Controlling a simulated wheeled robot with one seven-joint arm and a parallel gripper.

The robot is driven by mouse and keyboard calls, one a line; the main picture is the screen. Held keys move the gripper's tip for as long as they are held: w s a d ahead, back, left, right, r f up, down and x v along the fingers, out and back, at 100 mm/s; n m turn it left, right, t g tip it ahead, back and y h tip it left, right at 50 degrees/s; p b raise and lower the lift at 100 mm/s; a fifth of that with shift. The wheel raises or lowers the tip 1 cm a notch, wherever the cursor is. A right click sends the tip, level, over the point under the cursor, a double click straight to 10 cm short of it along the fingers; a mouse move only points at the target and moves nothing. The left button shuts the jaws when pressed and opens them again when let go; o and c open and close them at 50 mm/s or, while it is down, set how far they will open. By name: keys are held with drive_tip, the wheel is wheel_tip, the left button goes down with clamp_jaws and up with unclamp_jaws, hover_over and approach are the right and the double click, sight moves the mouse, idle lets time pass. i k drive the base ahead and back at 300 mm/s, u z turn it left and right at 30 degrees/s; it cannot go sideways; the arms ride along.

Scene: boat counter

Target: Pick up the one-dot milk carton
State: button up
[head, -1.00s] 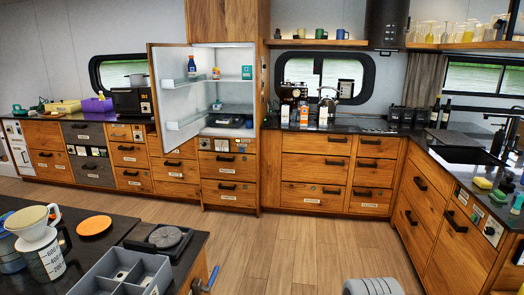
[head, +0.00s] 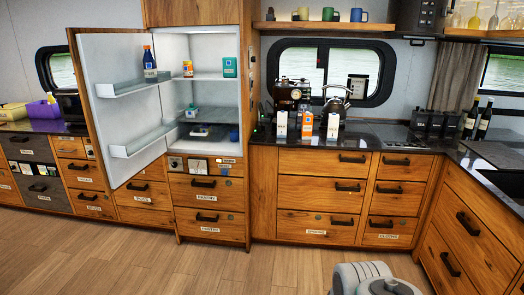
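Three small cartons stand upright side by side on the dark counter, in front of the coffee machine and kettle. The left carton (head: 281,124) is white with some orange, the middle carton (head: 307,125) is orange and white, and the right carton (head: 333,126) is mostly white. They are too small to read any dots, so I cannot tell which is the one-dot milk carton. A grey-white part of my arm shows at the bottom right, well short of the counter. My gripper is not visible.
The fridge (head: 202,72) stands open left of the cartons, its door (head: 112,50) swung out left. A coffee machine (head: 290,94) and a kettle (head: 336,97) stand behind the cartons. The wooden floor (head: 250,268) ahead is clear.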

sight(282, 116)
drive_tip(key=i, duration=2.85)
drive_tip(key=u, duration=1.3)
drive_tip(key=i, duration=0.5)
